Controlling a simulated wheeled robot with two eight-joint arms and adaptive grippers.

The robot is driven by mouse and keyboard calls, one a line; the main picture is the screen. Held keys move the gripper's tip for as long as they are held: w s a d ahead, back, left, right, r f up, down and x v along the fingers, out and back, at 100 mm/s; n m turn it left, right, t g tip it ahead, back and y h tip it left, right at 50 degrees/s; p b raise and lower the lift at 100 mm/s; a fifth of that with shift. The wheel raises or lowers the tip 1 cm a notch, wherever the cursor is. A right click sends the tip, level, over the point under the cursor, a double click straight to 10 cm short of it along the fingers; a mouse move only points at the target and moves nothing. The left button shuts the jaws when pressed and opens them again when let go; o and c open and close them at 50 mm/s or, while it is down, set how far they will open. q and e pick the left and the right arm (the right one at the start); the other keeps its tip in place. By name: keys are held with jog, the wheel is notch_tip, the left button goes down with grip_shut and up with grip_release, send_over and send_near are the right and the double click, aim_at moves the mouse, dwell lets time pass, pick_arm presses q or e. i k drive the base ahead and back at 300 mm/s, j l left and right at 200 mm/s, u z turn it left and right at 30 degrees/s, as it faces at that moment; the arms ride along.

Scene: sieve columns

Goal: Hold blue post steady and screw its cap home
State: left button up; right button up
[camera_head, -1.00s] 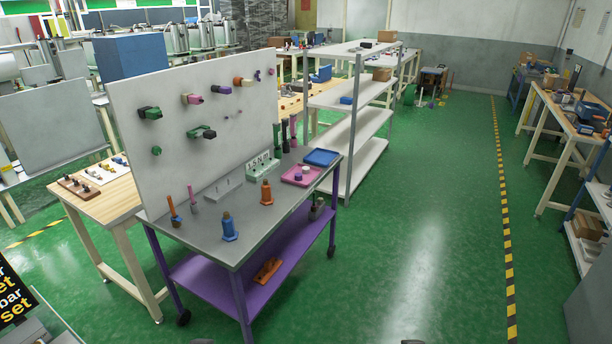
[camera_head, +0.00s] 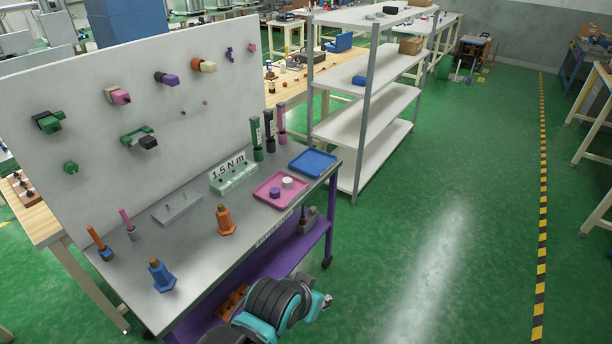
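The blue post (camera_head: 163,277) stands on the near left part of the grey cart top (camera_head: 190,256), with a wide base and a narrower brownish top. I cannot tell at this size whether a cap sits on it. A pink tray (camera_head: 262,190) on the cart holds a purple cap-like piece (camera_head: 275,193) and a white one (camera_head: 287,182). A teal and black part of my own arm shows at the bottom middle, in front of the cart. Neither gripper's fingers are in view.
An orange post (camera_head: 225,220) stands right of the blue post. A blue tray (camera_head: 313,162), a "1.5 N m" block (camera_head: 233,178) and several upright tools sit farther back. A white pegboard (camera_head: 130,110) rises behind. Green floor is free to the right.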

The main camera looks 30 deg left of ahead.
aim_at(164, 282)
jog(key=i+u, duration=0.45)
jog(key=i, duration=0.15)
jog(key=i+l+u, duration=0.15)
jog(key=i+u, duration=0.25)
jog(key=i, duration=0.15)
jog(key=i+j+u, duration=0.35)
jog(key=i+u, duration=0.35)
jog(key=k+j, duration=0.05)
jog(key=k, duration=0.05)
